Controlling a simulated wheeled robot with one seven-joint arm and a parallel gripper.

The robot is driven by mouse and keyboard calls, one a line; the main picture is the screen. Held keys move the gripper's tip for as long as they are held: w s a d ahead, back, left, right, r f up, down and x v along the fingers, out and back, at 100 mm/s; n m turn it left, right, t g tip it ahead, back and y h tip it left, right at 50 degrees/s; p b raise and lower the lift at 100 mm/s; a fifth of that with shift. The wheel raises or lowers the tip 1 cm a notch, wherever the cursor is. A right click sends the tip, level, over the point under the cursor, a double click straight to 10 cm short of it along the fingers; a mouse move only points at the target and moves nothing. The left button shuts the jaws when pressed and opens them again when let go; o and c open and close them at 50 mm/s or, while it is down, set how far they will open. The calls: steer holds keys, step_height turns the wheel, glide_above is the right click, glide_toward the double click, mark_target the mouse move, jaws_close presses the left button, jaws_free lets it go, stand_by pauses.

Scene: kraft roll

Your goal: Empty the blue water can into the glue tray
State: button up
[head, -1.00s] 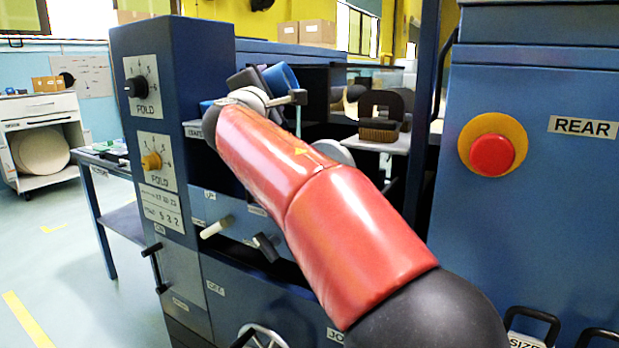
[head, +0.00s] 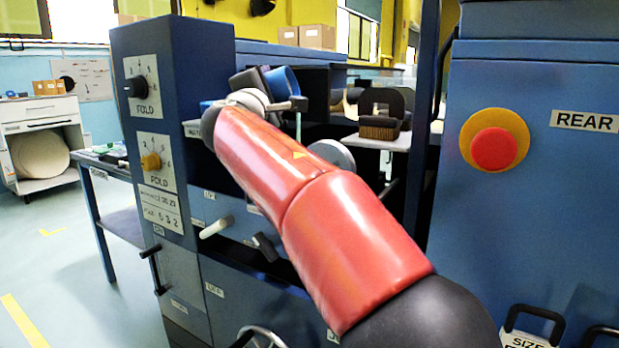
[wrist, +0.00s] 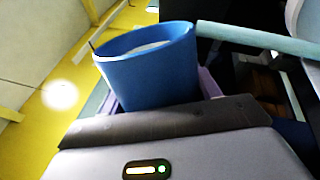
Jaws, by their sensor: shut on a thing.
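The blue water can (head: 283,81) shows in the head view just beyond the end of my red arm, partly hidden by the wrist. In the wrist view the can (wrist: 150,75) has its open rim facing up, slightly tilted, with a pale surface inside it. My gripper (wrist: 158,103) is shut on the can, with purple-grey finger parts showing on both sides of it. In the head view the dark gripper body (head: 250,82) is beside the can. I cannot make out the glue tray; my arm covers part of the machine opening.
A brown brush-like block (head: 380,128) sits on a grey shelf right of my wrist. A blue machine post with dials (head: 152,95) stands close on the left. The blue cabinet with a red button (head: 493,149) is on the right. A pale bar (wrist: 260,38) crosses near the can.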

steer(key=f+b, duration=0.1)
steer(key=b, duration=0.1)
steer(key=d+f+m+b, duration=0.1)
steer(key=f+b, duration=0.1)
steer(key=f+m+b, duration=0.1)
steer(key=f+b, duration=0.1)
steer(key=b, duration=0.1)
steer(key=shift+s+d+f+h, duration=0.15)
steer(key=shift+s+d+h, duration=0.05)
steer(key=shift+d+h, duration=0.1)
stand_by(0.5)
steer(key=shift+d+f+m+b, duration=0.15)
steer(key=shift+f+m+b, duration=0.9)
steer(key=shift+b, duration=0.6)
steer(key=shift+s+d+r+m+h, duration=0.1)
steer(key=shift+d+r+m+h, duration=0.1)
steer(key=shift+r+m+h, duration=0.35)
